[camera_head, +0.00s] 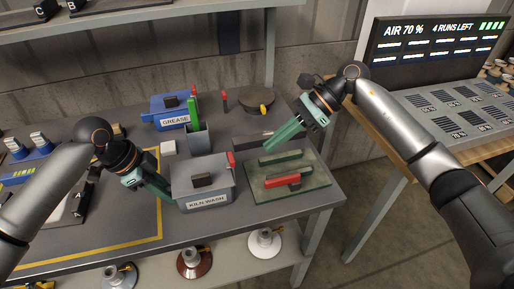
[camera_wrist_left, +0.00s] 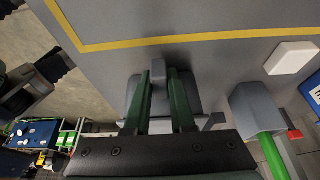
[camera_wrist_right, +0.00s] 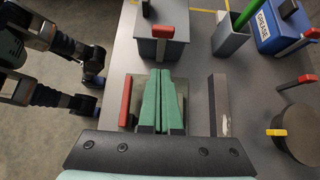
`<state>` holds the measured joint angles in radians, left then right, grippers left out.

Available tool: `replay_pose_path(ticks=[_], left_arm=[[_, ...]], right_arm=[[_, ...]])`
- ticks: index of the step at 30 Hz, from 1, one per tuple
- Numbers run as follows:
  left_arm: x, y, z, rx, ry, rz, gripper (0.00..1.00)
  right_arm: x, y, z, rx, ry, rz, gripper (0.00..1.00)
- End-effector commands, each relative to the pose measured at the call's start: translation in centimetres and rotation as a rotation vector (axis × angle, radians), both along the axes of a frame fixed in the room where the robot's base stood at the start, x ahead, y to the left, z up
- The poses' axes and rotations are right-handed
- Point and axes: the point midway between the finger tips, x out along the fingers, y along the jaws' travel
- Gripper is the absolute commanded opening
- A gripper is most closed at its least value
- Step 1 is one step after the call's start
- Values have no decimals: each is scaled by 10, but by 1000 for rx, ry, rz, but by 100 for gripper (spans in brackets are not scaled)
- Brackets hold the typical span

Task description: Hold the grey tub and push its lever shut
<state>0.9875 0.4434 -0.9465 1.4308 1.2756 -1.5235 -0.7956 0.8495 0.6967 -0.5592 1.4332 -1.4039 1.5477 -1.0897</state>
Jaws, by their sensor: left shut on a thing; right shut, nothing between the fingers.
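The grey tub (camera_head: 205,200), labelled KILN WASH, stands on the bench with a dark knob on its lid. Its red lever (camera_head: 231,159) sticks up at the tub's right side; it also shows in the right wrist view (camera_wrist_right: 163,32). My left gripper (camera_head: 168,198) is at the tub's left side. In the left wrist view its green fingers (camera_wrist_left: 158,88) are shut on a small grey part of the tub. My right gripper (camera_head: 270,149) is shut and empty, above the bench to the right of the tub and apart from the lever.
A green plate (camera_head: 318,180) with a red handle lies right of the tub. A white block (camera_head: 168,148) lies behind the tub.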

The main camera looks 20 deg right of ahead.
Motion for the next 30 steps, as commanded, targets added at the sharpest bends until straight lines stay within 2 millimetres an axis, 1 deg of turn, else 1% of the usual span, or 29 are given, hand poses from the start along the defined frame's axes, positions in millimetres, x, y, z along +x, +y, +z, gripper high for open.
replay_pose_path(ticks=[1, 3, 6, 10, 15, 23, 24, 30], left_arm=[[0, 0, 1, -2, -2, 1, 0], [0, 0, 1, -2, -2, 1, 0], [1, 0, 1, -2, -2, 1, 0], [1, 0, 1, -2, -2, 1, 0], [1, 0, 1, -2, -1, 2, 0], [1, 0, 1, -2, -2, 2, 0], [1, 0, 1, -2, -2, 2, 27], [1, 0, 1, -1, -1, 2, 49]], right_arm=[[1, -10, 11, -2, -4, -3, 0], [1, -21, 22, -1, -3, -3, 0], [1, -35, 36, -1, -3, -2, 0], [1, -48, 49, -1, -3, -2, 0], [0, -55, 56, 0, -1, 1, 0], [0, -56, 57, 0, -1, 1, 0], [0, -56, 57, 0, -1, 1, 0], [0, -56, 56, 0, 0, 0, 0]])
